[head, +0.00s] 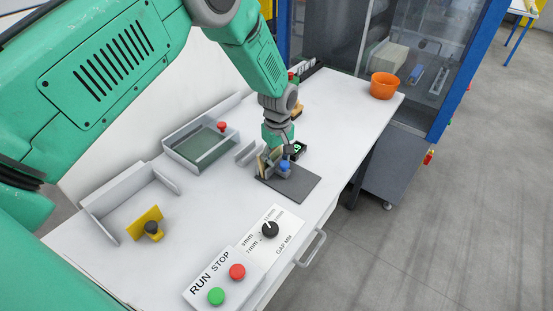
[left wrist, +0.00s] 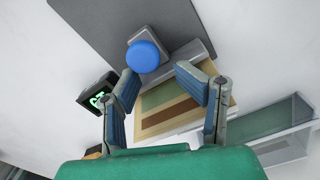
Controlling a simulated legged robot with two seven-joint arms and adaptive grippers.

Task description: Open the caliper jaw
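My left gripper (head: 284,152) is above the caliper on the dark grey plate (head: 303,190). In the left wrist view my gripper (left wrist: 160,82) has its two fingers spread apart, with nothing visible held between them. The caliper's blue knob (head: 285,165) is just under the fingers; in the left wrist view the round blue knob (left wrist: 147,55) sits on a grey block, just beyond the left finger. A tan and brown striped piece (left wrist: 184,108) shows below and between the fingers. A small black display (left wrist: 97,94) with green digits is beside the left finger. My right gripper is not in view.
A panel (head: 245,257) with a green button, a red button and a black dial lies at the front. A grey tray (head: 201,147) and a yellow bracket (head: 148,222) stand to the left. An orange bowl (head: 384,86) is at the far right corner of the white table.

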